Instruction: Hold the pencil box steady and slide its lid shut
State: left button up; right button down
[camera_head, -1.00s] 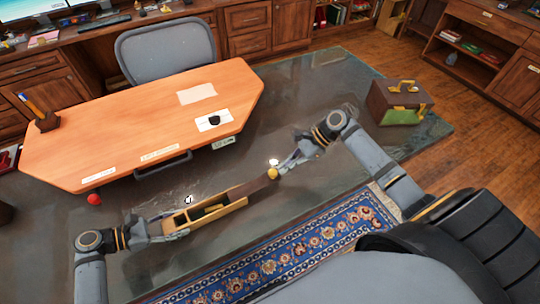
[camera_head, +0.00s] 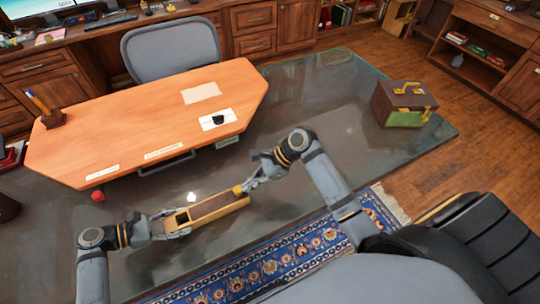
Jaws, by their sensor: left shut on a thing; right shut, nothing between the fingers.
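The pencil box (camera_head: 208,221) is a long, yellowish wooden box in front of the orange desk, tilted a little up to the right. My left gripper (camera_head: 183,229) is shut on its left end. The brown lid (camera_head: 215,204) covers most of the box top. A dark opening shows at the left end. A yellow knob (camera_head: 238,189) sits at the lid's right end. My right gripper (camera_head: 250,183) is shut with nothing between its fingers, close beside the knob. Whether it touches the knob is too small to tell.
The orange desk (camera_head: 120,130) lies just behind the box, with a red ball (camera_head: 97,196) by its front left corner. A blue patterned rug (camera_head: 290,252) lies in front. A brown case (camera_head: 402,103) stands on the right.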

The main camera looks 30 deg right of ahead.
pick_arm(q)
jog(key=shift+d, duration=0.15)
pick_arm(e)
jog(key=shift+a+r, duration=0.1)
jog(key=d, duration=0.4)
jog(key=shift+s+d, duration=0.15)
jog(key=shift+s, duration=0.2)
pick_arm(q)
jog(key=o, duration=1.5)
pick_arm(e)
jog(key=v, duration=0.9)
jog(key=shift+d+r, duration=0.25)
jog(key=shift+d, duration=0.05)
